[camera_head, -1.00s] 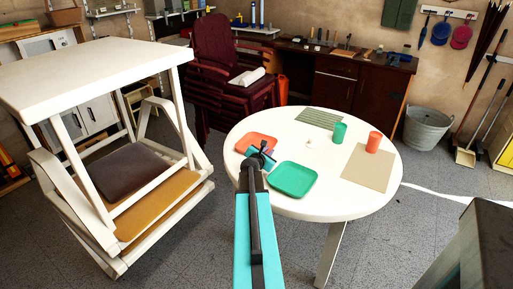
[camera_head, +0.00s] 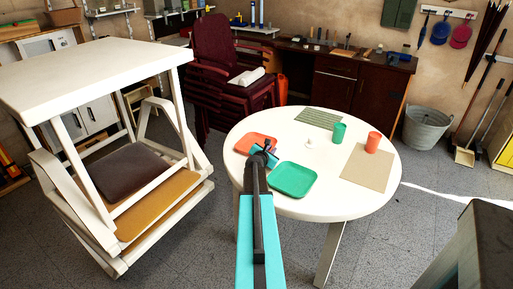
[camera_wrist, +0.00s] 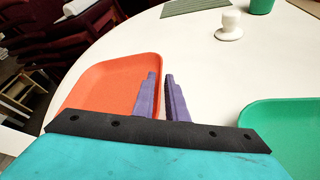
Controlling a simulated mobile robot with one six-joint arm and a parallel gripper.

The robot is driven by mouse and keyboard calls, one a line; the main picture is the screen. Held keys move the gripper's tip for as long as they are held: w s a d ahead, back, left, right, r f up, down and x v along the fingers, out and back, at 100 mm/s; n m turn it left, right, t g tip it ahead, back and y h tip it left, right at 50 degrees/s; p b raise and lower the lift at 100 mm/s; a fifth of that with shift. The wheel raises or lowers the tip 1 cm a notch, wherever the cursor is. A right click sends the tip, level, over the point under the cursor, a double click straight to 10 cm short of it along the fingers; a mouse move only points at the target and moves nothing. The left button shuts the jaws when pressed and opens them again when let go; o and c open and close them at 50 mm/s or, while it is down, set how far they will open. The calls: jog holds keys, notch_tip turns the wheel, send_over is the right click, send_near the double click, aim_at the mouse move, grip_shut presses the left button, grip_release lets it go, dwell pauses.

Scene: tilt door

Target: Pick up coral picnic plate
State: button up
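The coral picnic plate (camera_head: 250,143) lies on the left side of the round white table (camera_head: 365,205). It also shows in the wrist view (camera_wrist: 112,82), where its right rim is beside and partly behind the left finger. My gripper (camera_wrist: 163,76) has two purple fingers a small gap apart, with only white table and plate edge seen between and around them. In the head view my gripper (camera_head: 266,150) is over the plate's right part and hides some of it. Contact with the plate cannot be made out.
A green plate (camera_head: 293,179) lies right of the coral one. A white shaker-like piece (camera_wrist: 230,26), a green cup (camera_head: 339,132) and a coral cup (camera_head: 373,142) stand farther off, with mats (camera_head: 367,172) by them. A white swing seat (camera_head: 150,160) stands left of the table.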

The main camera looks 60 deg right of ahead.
dwell(0.4)
grip_shut()
jog(key=shift+r, duration=0.1)
jog(key=shift+r, duration=0.75)
notch_tip(320, 180, up, 2)
jog(key=shift+r, duration=0.15)
jog(key=s+a, duration=0.1)
jog(key=s, duration=0.4)
jog(key=s+a, duration=0.2)
jog(key=s, duration=0.3)
jog(key=s+a+r, duration=0.1)
jog(key=s+a, duration=0.1)
jog(key=s, duration=0.3)
jog(key=shift+a+p, duration=0.15)
jog(key=shift+p, duration=0.25)
